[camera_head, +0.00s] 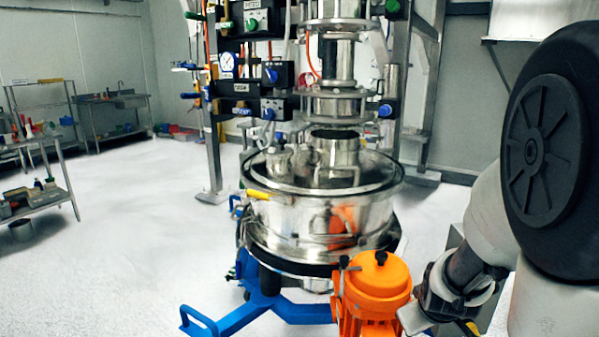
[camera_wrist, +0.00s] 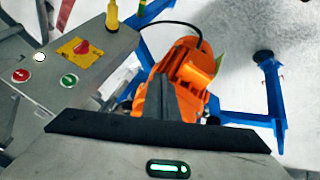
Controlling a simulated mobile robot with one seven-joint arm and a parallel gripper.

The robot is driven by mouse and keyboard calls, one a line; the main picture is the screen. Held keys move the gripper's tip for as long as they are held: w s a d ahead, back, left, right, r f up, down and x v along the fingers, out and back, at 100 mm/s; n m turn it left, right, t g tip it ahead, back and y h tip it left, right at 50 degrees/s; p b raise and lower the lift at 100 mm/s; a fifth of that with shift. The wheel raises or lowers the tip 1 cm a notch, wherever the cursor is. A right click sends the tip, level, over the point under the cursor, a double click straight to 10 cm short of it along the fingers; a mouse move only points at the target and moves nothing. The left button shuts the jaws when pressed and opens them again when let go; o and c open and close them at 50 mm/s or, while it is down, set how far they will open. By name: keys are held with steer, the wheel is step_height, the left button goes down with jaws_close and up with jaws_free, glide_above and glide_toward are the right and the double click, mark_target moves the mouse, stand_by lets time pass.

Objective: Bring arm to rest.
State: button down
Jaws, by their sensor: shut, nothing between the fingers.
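My gripper (camera_wrist: 168,80) shows in the wrist view as dark fingers closed together, with nothing held. In that view the fingers overlap the orange motor (camera_wrist: 201,62) of the sifter; I cannot tell the gap between them. In the head view my arm comes in from the right, and its end is low, just right of the orange motor (camera_head: 378,285). The fingers are not clear there. The steel powder sifter (camera_head: 320,215) stands upright in the middle on a blue wheeled frame (camera_head: 248,312).
A grey control box (camera_wrist: 92,75) with red, white and green buttons is at the left in the wrist view. A tall frame with valves and gauges (camera_head: 243,20) rises behind the sifter. Shelves (camera_head: 40,200) stand at the far left. The white floor (camera_head: 130,240) between is clear.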

steer(key=s+a+r+m+y, duration=0.3)
steer(key=s+a+r, duration=0.9)
steer(key=s+r, duration=0.4)
step_height(320, 180, up, 18)
steer(key=s+g+p, duration=0.1)
steer(key=p, duration=1.7)
steer(key=shift+s+a+f+m+h, duration=0.25)
steer(key=shift+a+m+h, duration=0.05)
